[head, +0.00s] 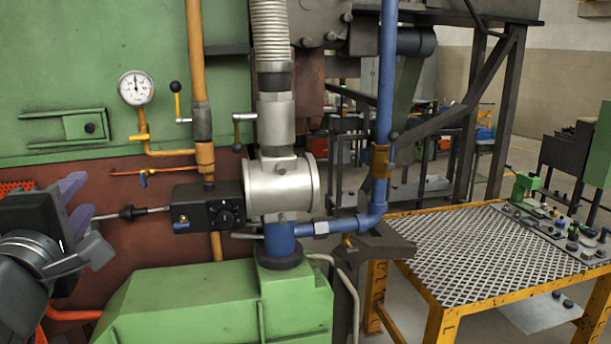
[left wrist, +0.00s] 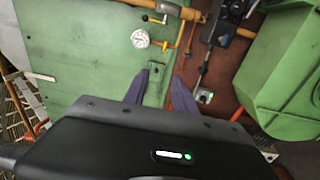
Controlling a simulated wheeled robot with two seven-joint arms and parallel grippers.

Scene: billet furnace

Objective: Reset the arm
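My left gripper (head: 84,197) is at the left edge of the head view, in front of the red-brown lower wall of the furnace. Its two purple fingers are apart with nothing seen between them. The left wrist view shows the same open fingers (left wrist: 160,78) pointing toward the green panel. A thin metal rod (head: 152,211) runs from a black control box (head: 207,208) toward the gripper. In the left wrist view the rod (left wrist: 201,76) lies to the right of the fingers, apart from them in the picture, with a small metal block at its end. My right gripper is not in view.
A pressure gauge (head: 136,88) and orange pipes (head: 197,60) are on the furnace front. A green housing (head: 190,305) stands low in the middle. A blue pipe (head: 386,80) and a yellow-framed mesh table (head: 470,255) are to the right. Little free room shows beside the rod.

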